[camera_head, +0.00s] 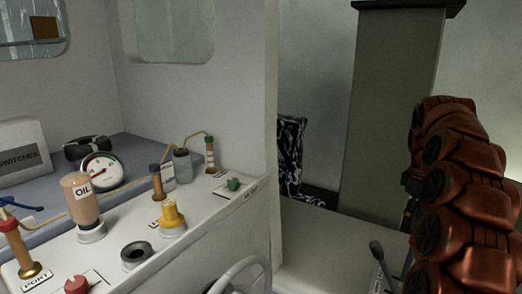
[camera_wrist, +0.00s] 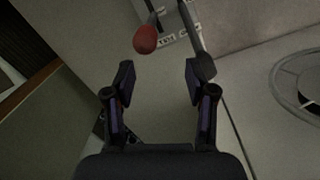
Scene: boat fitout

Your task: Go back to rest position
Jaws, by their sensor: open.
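My gripper (camera_wrist: 160,82) is open in the wrist view, with its two dark fingers apart and nothing between them. Beyond the fingertips are a red knob (camera_wrist: 145,40) on a lever and a dark lever (camera_wrist: 196,35) beside a small label plate. I cannot tell whether the fingers touch the dark lever or only overlap it in the picture. In the head view my red-brown arm fills the right edge, and my gripper is not clearly visible there.
A white console (camera_head: 205,232) on the left carries an oil bottle (camera_head: 80,196), a gauge (camera_head: 101,171), a yellow knob (camera_head: 172,217) and a green knob (camera_head: 233,184). A steering wheel (camera_head: 243,272) and a lever (camera_head: 379,256) stand low in front. A green-grey column (camera_head: 392,110) rises behind.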

